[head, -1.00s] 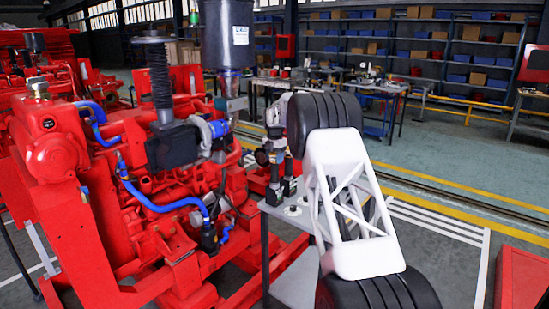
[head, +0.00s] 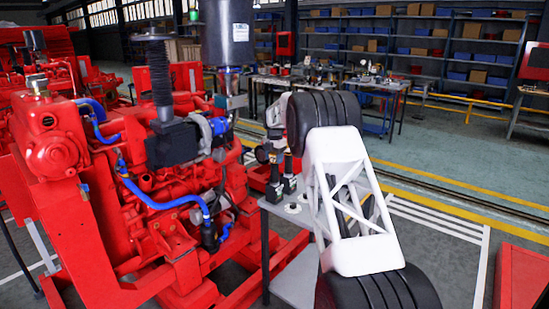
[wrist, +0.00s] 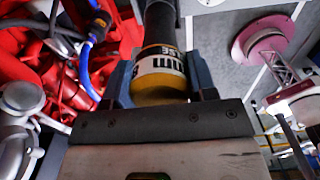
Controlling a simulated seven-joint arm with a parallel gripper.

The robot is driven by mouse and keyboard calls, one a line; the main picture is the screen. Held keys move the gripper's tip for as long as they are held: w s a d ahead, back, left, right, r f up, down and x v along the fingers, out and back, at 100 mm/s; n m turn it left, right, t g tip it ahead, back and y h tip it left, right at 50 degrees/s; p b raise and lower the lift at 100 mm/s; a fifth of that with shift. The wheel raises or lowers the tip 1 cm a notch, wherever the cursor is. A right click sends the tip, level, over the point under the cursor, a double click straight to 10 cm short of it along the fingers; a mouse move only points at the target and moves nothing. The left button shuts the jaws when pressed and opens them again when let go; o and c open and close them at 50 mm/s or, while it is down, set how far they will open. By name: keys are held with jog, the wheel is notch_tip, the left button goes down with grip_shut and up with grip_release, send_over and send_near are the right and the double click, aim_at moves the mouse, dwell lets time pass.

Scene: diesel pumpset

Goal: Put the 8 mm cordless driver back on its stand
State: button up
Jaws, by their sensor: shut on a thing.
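In the wrist view my gripper (wrist: 162,92) is shut on the cordless driver (wrist: 162,70). The driver has a dark cylindrical body and a yellow end with a white, black-lettered band. It lies between the two blue-grey fingers, and its far end runs out of the top of the picture. In the head view the jaws and the held driver cannot be made out clearly beside and behind my arm. Dark upright tools or holders (head: 290,174) stand on a small grey table (head: 282,213); which is the driver's stand cannot be told.
A red diesel engine (head: 170,205) with blue hoses fills the left, close to the small table. A dark canister (head: 228,35) rises above the engine. A red box (head: 522,275) is at the lower right. Open floor (head: 465,165) lies to the right.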

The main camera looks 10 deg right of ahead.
jog(key=o, duration=1.5)
jog(key=shift+c, duration=0.2)
jog(key=shift+f, duration=0.1)
jog(key=shift+r, duration=4)
